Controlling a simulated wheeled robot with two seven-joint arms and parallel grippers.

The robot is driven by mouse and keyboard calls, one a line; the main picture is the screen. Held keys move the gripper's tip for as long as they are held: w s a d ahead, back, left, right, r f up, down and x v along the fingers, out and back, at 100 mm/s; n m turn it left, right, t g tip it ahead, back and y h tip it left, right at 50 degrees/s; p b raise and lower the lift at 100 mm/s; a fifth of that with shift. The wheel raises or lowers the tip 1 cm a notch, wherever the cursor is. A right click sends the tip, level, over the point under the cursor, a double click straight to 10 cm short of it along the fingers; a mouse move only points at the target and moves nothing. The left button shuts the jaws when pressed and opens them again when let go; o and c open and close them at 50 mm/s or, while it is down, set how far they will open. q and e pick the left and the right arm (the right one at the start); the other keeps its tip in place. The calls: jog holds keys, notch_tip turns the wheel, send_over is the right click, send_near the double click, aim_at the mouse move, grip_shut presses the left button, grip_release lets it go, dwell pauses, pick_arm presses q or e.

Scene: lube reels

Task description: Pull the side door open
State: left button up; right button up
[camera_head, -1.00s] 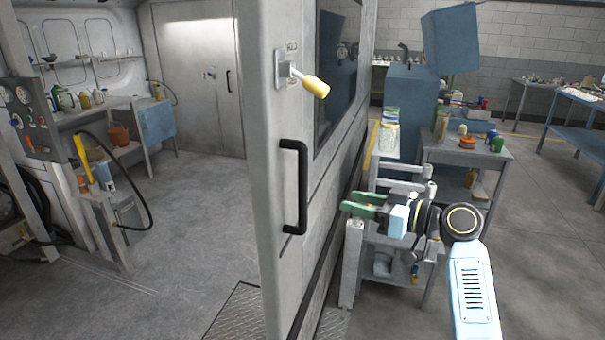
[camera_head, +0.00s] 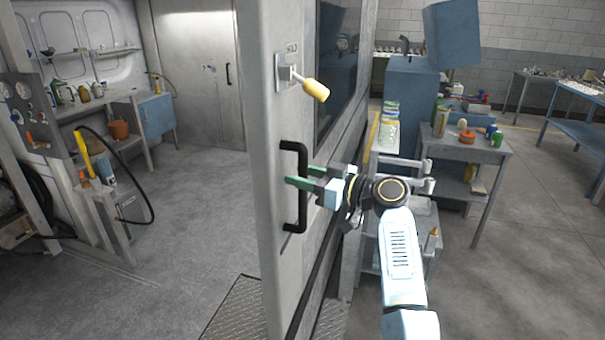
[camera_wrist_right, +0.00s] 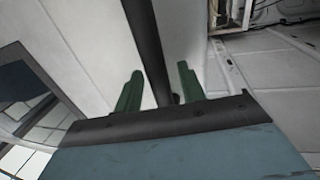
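The side door (camera_head: 262,120) is a pale grey panel standing edge-on in the middle of the head view. Its black D-shaped handle (camera_head: 302,205) is upright on the door face, below a yellow-tipped lever (camera_head: 315,90). My right gripper (camera_head: 302,175) is at the handle, with green fingers pointing left. In the wrist view the black handle bar (camera_wrist_right: 150,50) runs between the two spread green fingers (camera_wrist_right: 160,92), with gaps on both sides. The fingers look open around the bar and not closed on it. My left gripper is not in view.
A grey side table (camera_head: 470,148) with bottles stands right of my right arm. A metal step plate (camera_head: 235,305) lies at the door's foot. To the left is a room with a workbench (camera_head: 95,115), a hose and open floor (camera_head: 195,215).

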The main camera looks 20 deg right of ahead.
jog(key=shift+w+a, duration=0.1)
jog(key=shift+c, duration=0.4)
grip_shut()
